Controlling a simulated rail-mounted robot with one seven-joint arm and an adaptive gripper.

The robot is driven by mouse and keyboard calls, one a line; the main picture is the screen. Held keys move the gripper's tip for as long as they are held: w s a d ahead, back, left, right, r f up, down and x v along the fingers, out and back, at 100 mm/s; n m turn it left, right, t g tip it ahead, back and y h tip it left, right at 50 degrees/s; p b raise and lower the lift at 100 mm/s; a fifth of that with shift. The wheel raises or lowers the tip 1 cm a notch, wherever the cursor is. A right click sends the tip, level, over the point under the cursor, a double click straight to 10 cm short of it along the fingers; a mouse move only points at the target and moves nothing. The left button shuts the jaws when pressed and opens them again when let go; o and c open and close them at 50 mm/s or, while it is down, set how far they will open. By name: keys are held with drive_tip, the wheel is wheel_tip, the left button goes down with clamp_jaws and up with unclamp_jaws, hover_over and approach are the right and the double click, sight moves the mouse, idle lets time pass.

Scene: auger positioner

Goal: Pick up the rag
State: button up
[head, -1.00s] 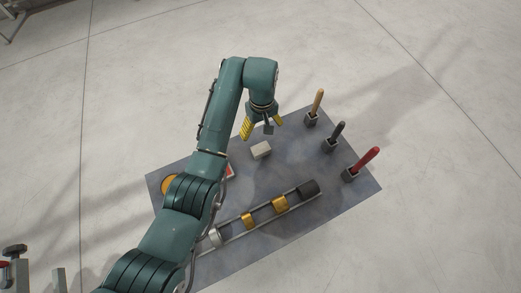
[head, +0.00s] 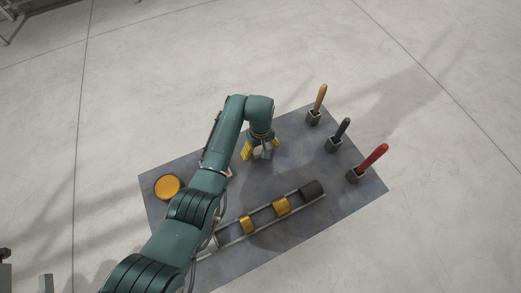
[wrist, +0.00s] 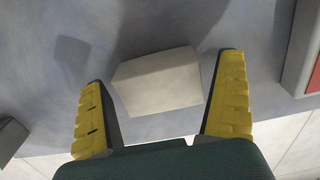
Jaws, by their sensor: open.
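The rag is a pale, off-white folded block (wrist: 158,82) on the grey plate, in the middle of the wrist view. My gripper (head: 262,152) is open over the rag in the head view. In the wrist view its two yellow-padded fingers (wrist: 163,78) stand on either side of the rag, with a gap on both sides. The gripper mostly hides the rag in the head view. I cannot tell exactly how far above the plate the fingertips are.
A red-and-grey item (wrist: 305,60) lies right of the rag in the wrist view.

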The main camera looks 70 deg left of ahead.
drive_tip(key=c, duration=1.2)
drive_tip(key=shift+o, duration=0.2)
wheel_tip(320, 180, up, 10)
drive_tip(key=p, duration=0.3)
